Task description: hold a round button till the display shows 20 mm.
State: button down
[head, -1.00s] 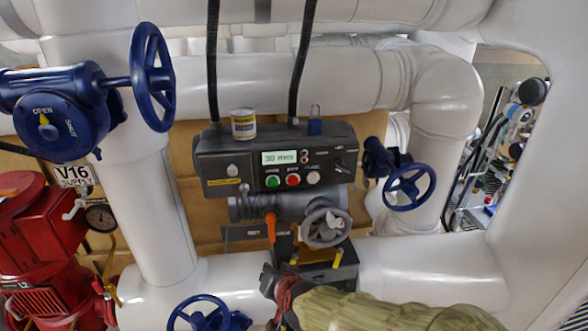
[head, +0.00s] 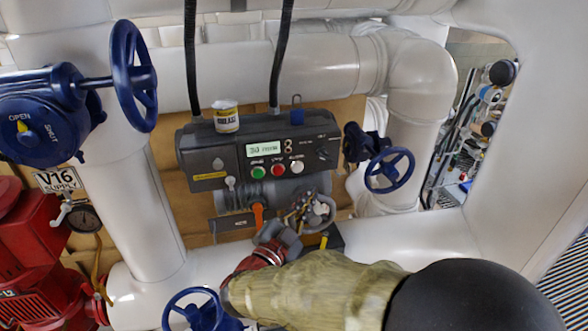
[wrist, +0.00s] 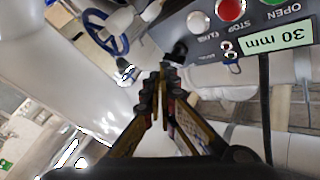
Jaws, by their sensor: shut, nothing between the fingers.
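The dark control box (head: 215,160) stands among the pipes. Its display (head: 263,148) reads 30 mm, clear in the wrist view (wrist: 262,42). Below it sit a green button (head: 258,172), a red button (head: 277,170) and a white button (head: 297,166). In the wrist view, upside down, the labels read OPEN by green, STOP by red (wrist: 229,8) and CLOSE by white (wrist: 197,22). My gripper (head: 305,200) is shut and empty, below the white button in the picture and in front of the grey handwheel (head: 325,212). In the wrist view its fingertips (wrist: 162,72) look apart from the buttons.
A dark selector knob (head: 325,153) is on the panel's right. A can (head: 226,117) and a blue padlock (head: 297,117) are on top of the box. An orange lever (head: 258,214) hangs below it. Blue handwheels (head: 389,170) and thick white pipes surround the box.

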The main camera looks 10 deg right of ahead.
aim_at(297, 167)
jog(key=shift+s+d+r, duration=0.2)
jog(key=shift+s+r, duration=0.05)
jog(key=shift+r, duration=0.2)
jog(key=shift+w, duration=4.45)
jog(key=shift+w+b, duration=0.4)
jog(key=shift+b, duration=0.05)
